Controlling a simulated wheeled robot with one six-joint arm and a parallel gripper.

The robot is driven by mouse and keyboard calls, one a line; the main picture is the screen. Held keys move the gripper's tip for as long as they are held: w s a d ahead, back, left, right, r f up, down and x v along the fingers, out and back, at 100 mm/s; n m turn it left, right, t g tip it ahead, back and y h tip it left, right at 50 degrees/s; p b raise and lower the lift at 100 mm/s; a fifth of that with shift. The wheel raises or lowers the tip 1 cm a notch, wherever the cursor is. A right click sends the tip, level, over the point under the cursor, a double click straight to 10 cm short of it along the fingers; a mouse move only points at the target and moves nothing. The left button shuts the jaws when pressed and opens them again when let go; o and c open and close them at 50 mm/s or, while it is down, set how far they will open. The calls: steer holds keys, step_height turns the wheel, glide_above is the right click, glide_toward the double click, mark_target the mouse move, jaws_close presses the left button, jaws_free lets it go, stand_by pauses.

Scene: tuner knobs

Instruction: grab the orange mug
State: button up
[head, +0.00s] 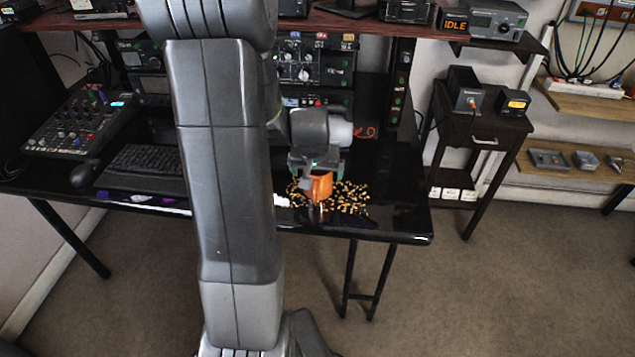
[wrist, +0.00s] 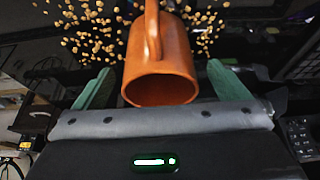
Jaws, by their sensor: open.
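The orange mug (head: 321,186) is at the front part of the black desk, just below my gripper (head: 316,170) in the head view. In the wrist view the mug (wrist: 165,62) is between the two green fingers of my open gripper (wrist: 161,82). Its round opening faces the gripper's palm and its handle shows toward the top of the picture. A gap shows between the mug and each finger. Part of the mug is hidden behind the gripper in the head view.
Small tan pieces (head: 348,198) lie scattered around the mug on the desk (head: 400,215). A keyboard (head: 146,161) and a mixer (head: 78,120) stand to the left. Rack gear (head: 318,62) is behind. The desk's front edge is close to the mug.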

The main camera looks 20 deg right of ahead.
steer(key=shift+x, duration=1.85)
steer(key=shift+s+a, duration=0.1)
steer(key=shift+s, duration=0.15)
steer(key=shift+c, duration=0.2)
steer(key=c, duration=1.2)
